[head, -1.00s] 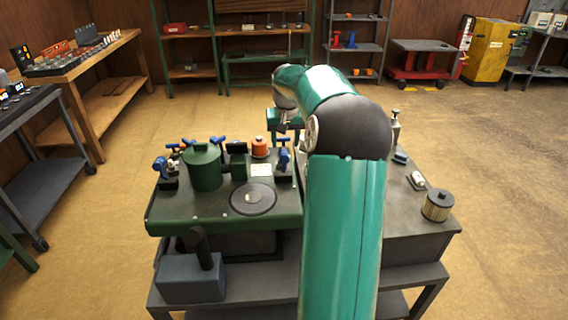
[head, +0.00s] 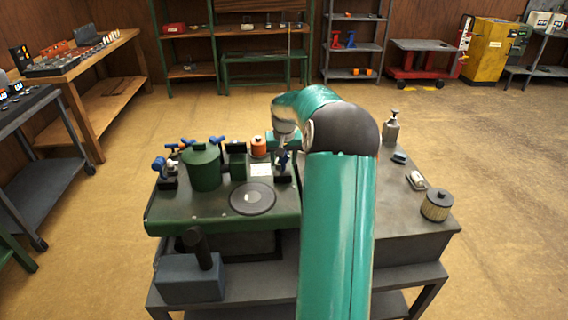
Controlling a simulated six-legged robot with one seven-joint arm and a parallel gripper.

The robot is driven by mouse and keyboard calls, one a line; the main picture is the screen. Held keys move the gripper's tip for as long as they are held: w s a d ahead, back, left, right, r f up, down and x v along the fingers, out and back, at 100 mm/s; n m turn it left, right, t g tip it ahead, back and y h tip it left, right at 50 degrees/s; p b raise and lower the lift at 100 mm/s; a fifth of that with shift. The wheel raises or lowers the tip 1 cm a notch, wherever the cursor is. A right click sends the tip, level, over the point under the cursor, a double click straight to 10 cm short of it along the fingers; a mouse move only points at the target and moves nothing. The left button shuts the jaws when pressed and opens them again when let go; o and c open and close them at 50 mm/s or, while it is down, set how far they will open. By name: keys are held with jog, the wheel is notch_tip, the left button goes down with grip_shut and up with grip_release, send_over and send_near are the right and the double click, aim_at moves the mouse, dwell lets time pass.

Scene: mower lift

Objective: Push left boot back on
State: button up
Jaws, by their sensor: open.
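The green machine deck (head: 215,215) lies on the grey cart, with a green cylinder (head: 202,166), a dark round disc (head: 253,198) and blue-handled pieces on it. One blue-handled piece (head: 159,165) stands at the deck's left edge; another (head: 283,158) stands near its right edge. I cannot tell for certain which part is the left boot. My gripper (head: 282,143) is over the deck's right rear, close above or beside the right blue-handled piece. Its fingertips are small and partly hidden, and whether they touch anything cannot be told. No held object shows.
An orange canister (head: 258,146) stands on the deck's rear, close to my gripper. A ribbed filter (head: 436,205), a pump bottle (head: 391,127) and small items stand on the cart's right side. A grey box (head: 190,279) with a black handle sits on the front shelf.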

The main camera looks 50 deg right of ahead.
jog(key=c, duration=0.6)
jog(key=shift+c, duration=0.2)
